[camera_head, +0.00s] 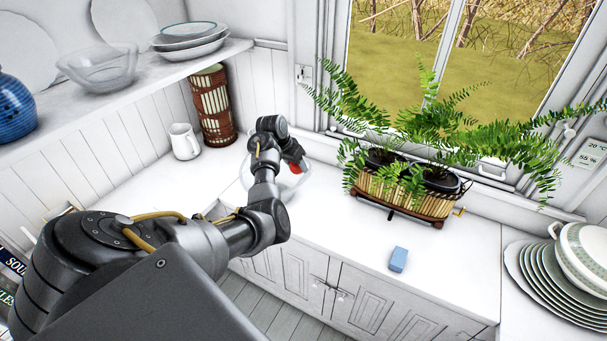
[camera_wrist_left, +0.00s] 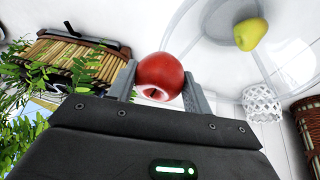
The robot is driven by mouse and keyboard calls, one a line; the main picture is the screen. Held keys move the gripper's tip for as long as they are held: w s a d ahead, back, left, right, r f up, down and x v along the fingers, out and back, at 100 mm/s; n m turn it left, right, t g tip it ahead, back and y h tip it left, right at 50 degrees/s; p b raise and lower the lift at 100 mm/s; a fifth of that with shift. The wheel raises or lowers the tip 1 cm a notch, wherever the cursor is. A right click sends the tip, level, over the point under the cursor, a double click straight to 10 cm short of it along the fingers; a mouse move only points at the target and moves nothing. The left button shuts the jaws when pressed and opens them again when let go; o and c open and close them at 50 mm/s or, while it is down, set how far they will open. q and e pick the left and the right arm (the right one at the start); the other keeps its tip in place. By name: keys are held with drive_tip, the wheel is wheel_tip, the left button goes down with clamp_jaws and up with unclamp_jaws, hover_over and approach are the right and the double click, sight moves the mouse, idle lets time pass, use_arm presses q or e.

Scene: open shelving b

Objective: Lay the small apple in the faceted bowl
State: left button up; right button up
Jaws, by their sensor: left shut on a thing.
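A small red apple (camera_wrist_left: 160,78) is between the fingers of my left gripper (camera_wrist_left: 160,90), which is shut on it. In the head view the red apple (camera_head: 296,168) shows just past the left gripper (camera_head: 294,160). A clear glass bowl (camera_head: 303,184) stands on the counter there, partly hidden by my arm. In the wrist view the clear bowl (camera_wrist_left: 205,55) has a yellow fruit (camera_wrist_left: 250,33) in it. The apple appears close to the bowl's rim; I cannot tell whether it is above the inside. The bowl's facets are not clear. My right gripper is not in view.
A fern planter (camera_head: 405,195) stands right of the bowl, with a blue block (camera_head: 398,259) in front. A white mug (camera_head: 184,141) and a brown woven cylinder (camera_head: 213,105) stand at left. Another glass bowl (camera_head: 100,68) is on the shelf. Stacked plates (camera_head: 545,285) are far right.

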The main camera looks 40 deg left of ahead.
use_arm(q)
drive_tip(key=a+b, duration=0.4)
drive_tip(key=a, duration=0.5)
drive_tip(key=shift+f, duration=0.35)
drive_tip(key=shift+w+r, duration=0.1)
drive_tip(key=shift+w, duration=0.1)
drive_tip(key=shift+w+d, duration=0.1)
drive_tip(key=shift+w, duration=0.05)
drive_tip(key=shift+f+b, duration=3.55)
drive_tip(key=shift+f, duration=3)
